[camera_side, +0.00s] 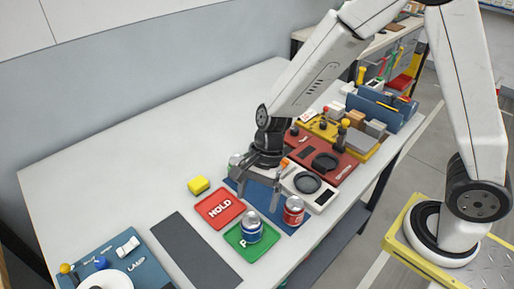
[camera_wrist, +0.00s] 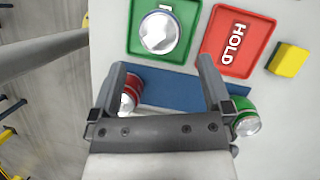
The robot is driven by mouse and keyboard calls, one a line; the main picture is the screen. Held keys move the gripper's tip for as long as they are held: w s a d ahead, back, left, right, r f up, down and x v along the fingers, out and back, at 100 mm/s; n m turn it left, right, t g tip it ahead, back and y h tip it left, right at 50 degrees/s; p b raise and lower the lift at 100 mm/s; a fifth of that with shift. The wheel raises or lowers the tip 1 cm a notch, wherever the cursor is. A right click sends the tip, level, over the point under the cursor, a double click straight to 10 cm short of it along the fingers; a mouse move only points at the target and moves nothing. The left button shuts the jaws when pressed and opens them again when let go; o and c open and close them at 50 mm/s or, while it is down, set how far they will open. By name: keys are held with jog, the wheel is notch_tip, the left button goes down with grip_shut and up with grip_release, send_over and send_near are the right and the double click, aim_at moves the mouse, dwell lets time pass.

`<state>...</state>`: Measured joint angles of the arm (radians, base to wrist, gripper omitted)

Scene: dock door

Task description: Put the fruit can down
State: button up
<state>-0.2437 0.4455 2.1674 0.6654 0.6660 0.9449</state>
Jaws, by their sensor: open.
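My gripper (camera_side: 258,196) is open and empty above the blue mat (camera_side: 290,222); in the wrist view its two fingers (camera_wrist: 162,72) stand apart with bare mat between them. A blue can (camera_side: 252,228) stands upright on the green tray (camera_side: 240,250); its silver top shows in the wrist view (camera_wrist: 158,33). A red can (camera_side: 293,211) stands at the mat's right end, partly behind a finger in the wrist view (camera_wrist: 130,92). A green can (camera_side: 235,163) stands at the mat's other end, partly hidden by my gripper. I cannot read which can is the fruit can.
A red tray marked HOLD (camera_side: 215,215) lies beside the green tray, empty. A yellow block (camera_side: 198,185) sits behind it. A white scale with a dark round plate (camera_side: 308,183) stands right of the mat. A dark grey strip (camera_side: 190,250) lies left; the table's rear is clear.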

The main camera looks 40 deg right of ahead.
jog(key=v, duration=0.6)
jog(key=shift+d, duration=0.15)
dwell(0.5)
jog(key=s+d+f+n+t+h, duration=0.1)
jog(key=s+d+n+t+h, duration=0.2)
jog(key=d+n, duration=0.9)
jog(key=shift+s+d+n+t+h, duration=0.4)
jog(key=shift+s+n+h, duration=0.2)
jog(key=shift+s+n, duration=0.6)
